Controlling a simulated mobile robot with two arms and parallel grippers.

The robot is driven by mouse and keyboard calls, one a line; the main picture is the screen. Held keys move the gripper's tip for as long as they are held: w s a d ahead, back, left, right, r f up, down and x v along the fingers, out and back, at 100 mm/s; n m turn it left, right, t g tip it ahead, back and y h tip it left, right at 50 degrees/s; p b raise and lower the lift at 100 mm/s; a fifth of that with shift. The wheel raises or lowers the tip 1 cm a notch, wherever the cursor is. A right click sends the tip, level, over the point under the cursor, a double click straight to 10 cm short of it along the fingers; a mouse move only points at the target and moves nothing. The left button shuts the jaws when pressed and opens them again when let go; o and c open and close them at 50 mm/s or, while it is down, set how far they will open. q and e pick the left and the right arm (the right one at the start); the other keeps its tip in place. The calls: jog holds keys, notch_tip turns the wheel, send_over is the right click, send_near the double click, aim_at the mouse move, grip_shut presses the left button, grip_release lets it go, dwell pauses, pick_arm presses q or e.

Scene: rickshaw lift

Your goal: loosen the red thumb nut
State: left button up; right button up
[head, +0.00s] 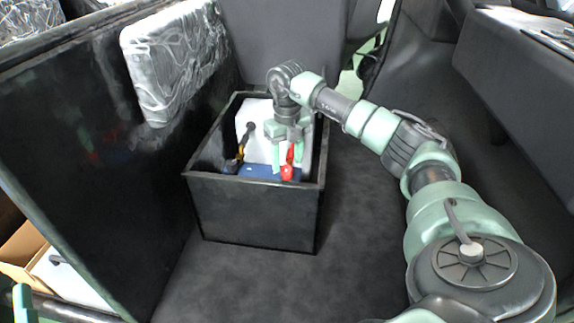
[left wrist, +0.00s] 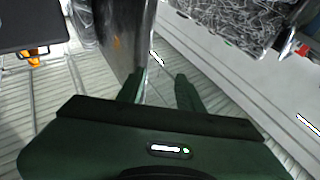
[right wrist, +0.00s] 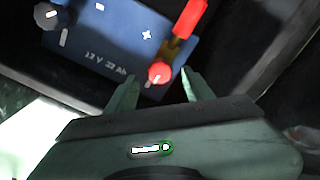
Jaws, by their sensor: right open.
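The red thumb nut (right wrist: 160,72) sits on a terminal of a blue battery (right wrist: 112,45) marked 12 V 22 Ah. A red-sleeved lead (right wrist: 192,17) with a brass-coloured lug runs to it. In the head view the nut (head: 287,173) shows low in the black box (head: 253,211). My right gripper (right wrist: 160,88) is open, pointing down into the box; the nut appears between and just beyond its fingertips, with no grip on it. My left gripper (left wrist: 161,82) is open and empty, away from the box, over a ribbed floor.
A black knob (right wrist: 46,15) is on the battery's other terminal, with a black lead (head: 250,131) near it. The box walls enclose the battery closely. A dark panel (head: 95,150) stands left; bare dark floor (head: 345,215) lies right of the box.

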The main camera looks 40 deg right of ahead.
aim_at(287, 168)
pick_arm(q)
jog(key=shift+s+r+t+h+b, duration=0.15)
jog(key=shift+s+r+t, duration=0.25)
jog(key=shift+r+t, duration=0.25)
jog(key=shift+s+r+t+h+b, duration=0.15)
jog(key=shift+s+r+t, duration=0.25)
jog(key=shift+r, duration=0.4)
jog(key=shift+s+r+t+h+b, duration=0.1)
jog(key=shift+s+r+t+h, duration=0.1)
jog(key=shift+s+r+t, duration=0.35)
pick_arm(e)
jog(key=shift+f, duration=1.6)
pick_arm(q)
jog(key=shift+w+r, duration=0.2)
pick_arm(e)
grip_shut()
